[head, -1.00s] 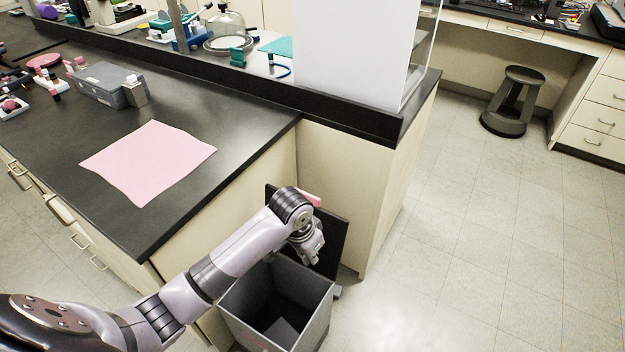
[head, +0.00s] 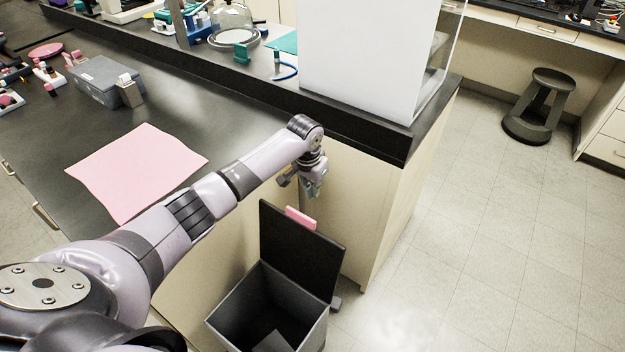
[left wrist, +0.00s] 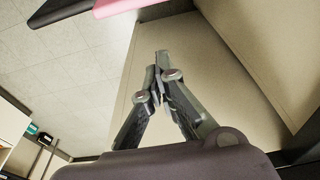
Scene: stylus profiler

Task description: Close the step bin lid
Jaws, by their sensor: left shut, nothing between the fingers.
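The step bin (head: 268,307) is a dark grey open box on the floor beside the bench end. Its black lid (head: 298,250) stands raised at the back of the bin, tilted upright, with a pink tab (head: 301,218) on its top edge. My left gripper (head: 314,190) is shut and empty, above and behind the lid's top edge, apart from it. In the left wrist view the shut fingertips (left wrist: 161,58) point toward the cabinet panel, and the lid's edge (left wrist: 62,10) with the pink tab (left wrist: 120,6) shows at the top. My right gripper is not in view.
The black bench (head: 230,112) with a pink cloth (head: 137,170) and a grey box (head: 103,82) lies left of the bin. A cream cabinet end (head: 350,200) stands close behind the lid. Open floor lies to the right, with a dark stool (head: 540,105) farther off.

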